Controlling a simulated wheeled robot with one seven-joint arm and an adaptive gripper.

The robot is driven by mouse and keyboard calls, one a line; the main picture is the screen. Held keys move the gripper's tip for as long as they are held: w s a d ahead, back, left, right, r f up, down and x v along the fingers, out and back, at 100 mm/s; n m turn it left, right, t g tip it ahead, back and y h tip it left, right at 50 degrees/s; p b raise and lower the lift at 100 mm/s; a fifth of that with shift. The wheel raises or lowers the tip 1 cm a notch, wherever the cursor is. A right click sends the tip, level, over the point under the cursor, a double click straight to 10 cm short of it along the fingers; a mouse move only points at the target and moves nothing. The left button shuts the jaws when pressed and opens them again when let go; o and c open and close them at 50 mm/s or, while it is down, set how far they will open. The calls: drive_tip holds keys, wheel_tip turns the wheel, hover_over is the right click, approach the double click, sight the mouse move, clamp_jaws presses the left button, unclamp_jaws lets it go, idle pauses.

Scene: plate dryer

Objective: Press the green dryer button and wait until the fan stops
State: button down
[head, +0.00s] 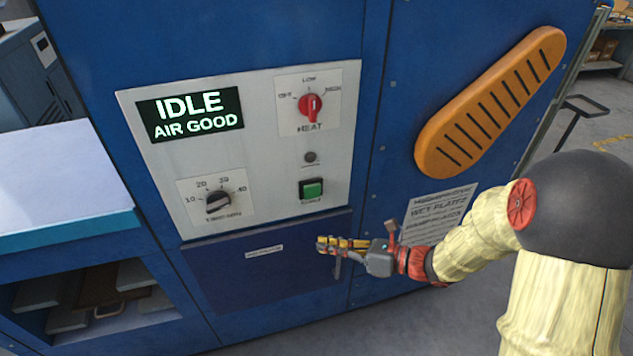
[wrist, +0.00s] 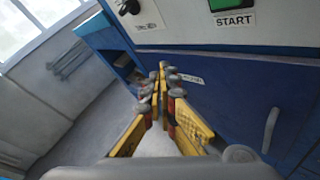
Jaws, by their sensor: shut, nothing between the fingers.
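The green dryer button (head: 312,189) sits in a black square housing at the lower right of the light grey control panel (head: 160,175). In the wrist view the green button (wrist: 222,4) is cut by the top edge, above a START label (wrist: 234,20). The display (head: 190,114) reads IDLE and AIR GOOD. My gripper (head: 320,244) is below the button and the panel, in front of the dark blue lower door, apart from the button. Its yellow fingers (wrist: 158,72) are shut and empty. No fan is visible.
A red heat knob (head: 311,105) and a black timer knob (head: 217,202) share the panel. An orange slotted cover (head: 490,100) is at the right. A grey door handle (wrist: 271,128) is close to my gripper. A pale worktop (head: 50,175) stands at the left.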

sight(312, 191)
drive_tip(key=w+r+m, duration=0.1)
drive_tip(key=w+m+t, duration=0.1)
drive_tip(key=w+r+m, duration=0.1)
drive_tip(key=shift+d+r+m+t+y, duration=0.3)
drive_tip(key=shift+t, duration=0.1)
drive_tip(key=shift+s, duration=0.1)
drive_tip(key=w+a+b, duration=0.1)
drive_tip(key=w+a, duration=0.1)
drive_tip(key=w, duration=0.6)
drive_tip(key=shift+w+a, duration=0.15)
drive_tip(key=shift+w, duration=0.1)
drive_tip(key=shift+w, duration=0.15)
idle(1.2)
drive_tip(key=shift+w+a, duration=0.1)
drive_tip(key=shift+w, duration=0.15)
